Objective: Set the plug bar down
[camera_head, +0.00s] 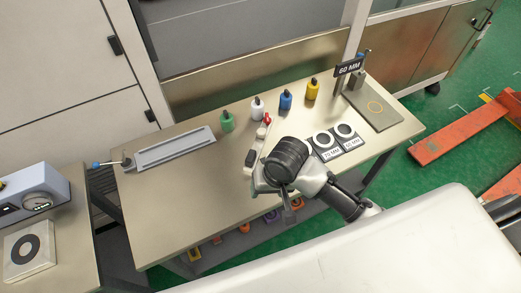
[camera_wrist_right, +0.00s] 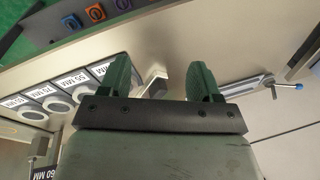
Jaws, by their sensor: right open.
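A pale bar with a red part (camera_head: 257,146), which looks like the plug bar, lies on the metal bench, partly hidden behind my right wrist. In the right wrist view a pale bar end (camera_wrist_right: 158,84) shows between the fingers of my right gripper (camera_wrist_right: 161,76). The fingers are apart, with a gap between the bar end and at least the right finger. My left gripper is in neither view.
Green (camera_head: 227,121), white (camera_head: 257,107), blue (camera_head: 285,101) and yellow (camera_head: 312,89) plugs stand along the bench's back. A long grey fixture (camera_head: 176,149) lies left, and labelled rings (camera_head: 344,131) lie right. A "60 MM" sign (camera_head: 349,67) stands beside a plate (camera_head: 372,106). Bench space left of the bar is clear.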

